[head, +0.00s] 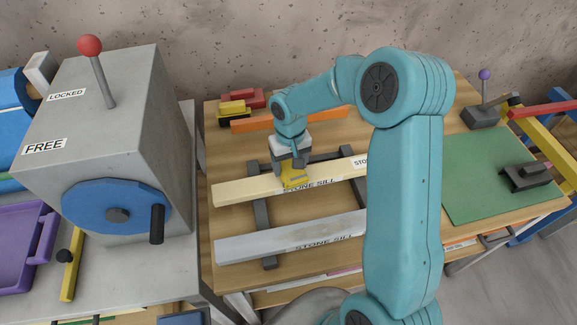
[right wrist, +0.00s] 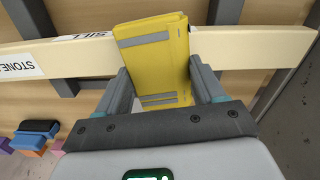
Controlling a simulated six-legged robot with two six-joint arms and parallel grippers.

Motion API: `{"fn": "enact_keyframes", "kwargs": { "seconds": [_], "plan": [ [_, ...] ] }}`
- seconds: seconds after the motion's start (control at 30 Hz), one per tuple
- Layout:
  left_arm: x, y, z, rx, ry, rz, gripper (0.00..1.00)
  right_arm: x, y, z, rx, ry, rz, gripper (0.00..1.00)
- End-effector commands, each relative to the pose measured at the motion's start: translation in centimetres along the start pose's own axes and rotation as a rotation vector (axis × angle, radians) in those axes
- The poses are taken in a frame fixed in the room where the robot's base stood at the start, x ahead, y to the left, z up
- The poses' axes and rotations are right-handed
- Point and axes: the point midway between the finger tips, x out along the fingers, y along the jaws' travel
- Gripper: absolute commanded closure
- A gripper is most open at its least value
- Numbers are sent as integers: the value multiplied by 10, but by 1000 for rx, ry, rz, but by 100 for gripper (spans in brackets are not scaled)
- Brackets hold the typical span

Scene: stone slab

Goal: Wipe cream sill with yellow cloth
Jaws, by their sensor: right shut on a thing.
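The cream sill (head: 245,190) is a long bar labelled STONE SILL, lying across dark supports on the wooden bench. It also crosses the right wrist view (right wrist: 255,48). The yellow cloth (head: 293,181) is a folded pad with grey bands, at the sill's middle-left part; it also shows in the right wrist view (right wrist: 155,62). My right gripper (head: 291,164) is shut on the cloth, with a finger on each side of it in the right wrist view (right wrist: 160,85). The cloth overlaps the sill there; I cannot tell how firmly it touches. My left gripper is not in view.
A grey sill (head: 260,246) lies parallel in front. A grey machine with a blue handwheel (head: 117,207) stands at the left. Behind the cream sill are an orange bar (head: 260,123) and small blocks (head: 233,108). A green mat (head: 490,180) lies at the right.

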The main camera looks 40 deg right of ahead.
Motion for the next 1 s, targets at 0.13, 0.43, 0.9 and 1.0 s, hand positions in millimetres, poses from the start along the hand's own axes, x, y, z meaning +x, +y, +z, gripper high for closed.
{"fn": "enact_keyframes", "kwargs": {
  "seconds": [0.13,0.43,0.9,1.0],
  "plan": [
    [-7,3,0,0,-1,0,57,-11,0,0,0,-2,0,60],
    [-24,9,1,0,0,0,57,-39,-3,-1,-2,0,0,60],
    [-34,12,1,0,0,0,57,-58,-5,-2,-4,-1,0,60],
    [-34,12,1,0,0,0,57,-58,-5,-2,-4,-1,0,60]
  ]
}}
